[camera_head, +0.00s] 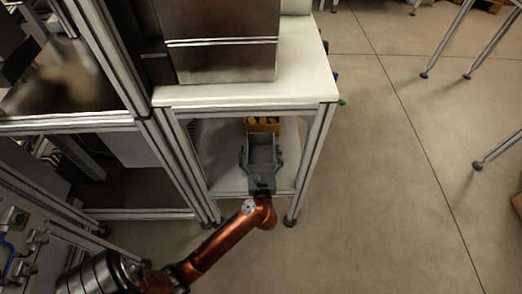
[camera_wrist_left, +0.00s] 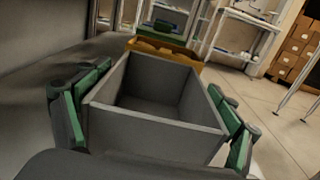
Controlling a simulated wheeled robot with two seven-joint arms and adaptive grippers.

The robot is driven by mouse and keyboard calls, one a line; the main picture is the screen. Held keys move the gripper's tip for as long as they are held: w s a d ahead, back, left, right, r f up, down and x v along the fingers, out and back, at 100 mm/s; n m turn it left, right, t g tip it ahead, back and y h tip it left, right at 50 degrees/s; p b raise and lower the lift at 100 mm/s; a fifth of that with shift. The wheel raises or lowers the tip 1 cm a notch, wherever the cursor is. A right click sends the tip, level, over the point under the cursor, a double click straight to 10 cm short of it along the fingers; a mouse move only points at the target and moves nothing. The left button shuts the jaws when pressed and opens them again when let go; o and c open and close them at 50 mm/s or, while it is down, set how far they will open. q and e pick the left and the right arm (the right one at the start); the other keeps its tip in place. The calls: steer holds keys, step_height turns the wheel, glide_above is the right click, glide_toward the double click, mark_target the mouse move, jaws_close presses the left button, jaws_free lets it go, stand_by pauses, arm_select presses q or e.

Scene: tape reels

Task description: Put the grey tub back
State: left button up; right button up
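The grey tub (camera_head: 261,149) is an open, empty box on the white lower shelf area under the bench, in front of a yellow bin (camera_head: 263,124). In the left wrist view the tub (camera_wrist_left: 155,131) fills the middle, its open top facing up. My left gripper (camera_head: 262,161) reaches in from the front, with one green-padded finger along each side wall. My right gripper is out of view.
The lower shelf (camera_head: 225,180) has frame posts on both sides and the white bench top (camera_head: 305,75) above. A metal box stands on the bench top. The yellow bin (camera_wrist_left: 165,50) is just behind the tub. Open floor (camera_head: 390,190) lies to the right.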

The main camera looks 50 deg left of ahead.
arm_select(q)
steer(key=shift+o, duration=1.1)
steer(key=p+v, duration=0.3)
steer(key=v, duration=0.7)
steer(key=shift+s+d+r, duration=0.1)
steer(key=shift+s+d, duration=0.15)
steer(key=shift+s, duration=0.05)
steer(key=shift+s+d+p, duration=0.35)
steer(key=shift+s+d, duration=0.05)
steer(key=shift+d, duration=0.05)
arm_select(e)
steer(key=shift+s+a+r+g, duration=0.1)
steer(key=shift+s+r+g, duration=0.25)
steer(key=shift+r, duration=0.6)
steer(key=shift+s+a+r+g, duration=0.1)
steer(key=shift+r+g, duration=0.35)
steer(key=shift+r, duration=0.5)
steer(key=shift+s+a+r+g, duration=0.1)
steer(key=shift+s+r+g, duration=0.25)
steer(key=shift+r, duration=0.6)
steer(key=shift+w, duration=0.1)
